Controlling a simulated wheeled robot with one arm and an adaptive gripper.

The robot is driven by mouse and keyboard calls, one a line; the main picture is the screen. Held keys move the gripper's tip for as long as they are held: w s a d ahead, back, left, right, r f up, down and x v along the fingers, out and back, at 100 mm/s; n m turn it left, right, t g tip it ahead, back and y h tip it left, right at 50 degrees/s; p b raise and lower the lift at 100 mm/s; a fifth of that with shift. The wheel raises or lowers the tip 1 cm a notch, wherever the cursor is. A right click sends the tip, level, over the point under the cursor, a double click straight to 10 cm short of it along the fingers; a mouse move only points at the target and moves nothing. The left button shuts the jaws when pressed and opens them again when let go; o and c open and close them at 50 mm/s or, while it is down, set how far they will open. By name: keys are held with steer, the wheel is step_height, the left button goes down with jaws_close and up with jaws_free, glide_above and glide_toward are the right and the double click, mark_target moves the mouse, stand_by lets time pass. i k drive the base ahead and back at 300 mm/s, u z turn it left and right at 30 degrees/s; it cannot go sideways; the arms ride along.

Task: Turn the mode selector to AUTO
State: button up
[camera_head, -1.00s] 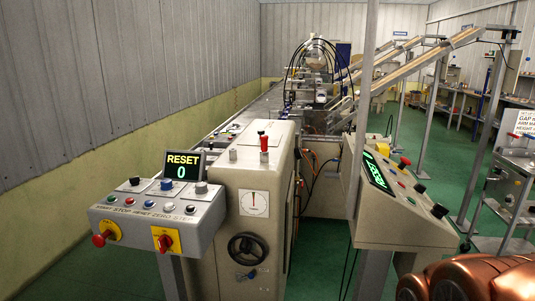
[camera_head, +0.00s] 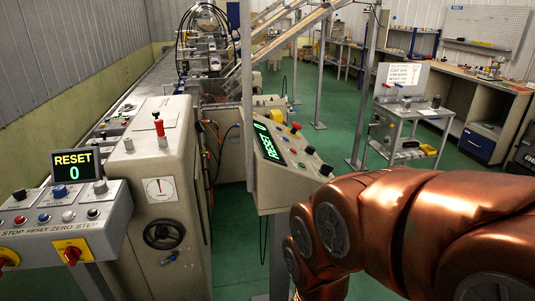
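No label reading AUTO is legible, so I cannot tell which control is the mode selector. The left grey console (camera_head: 103,219) has a display (camera_head: 73,169) reading RESET 0. My copper arm fills the lower right, close to the right console. My gripper is out of view.
A beige machine cabinet (camera_head: 180,150) with a dial and black handwheel (camera_head: 164,234) stands between the consoles. A post (camera_head: 247,90) rises beside the right console. A metal trolley (camera_head: 410,128) stands behind at right. Green floor (camera_head: 460,160) is clear around the trolley.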

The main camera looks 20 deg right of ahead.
mark_target(325, 169)
steer(key=u, duration=1.5)
steer(key=k, duration=0.85)
steer(key=z, duration=1.05)
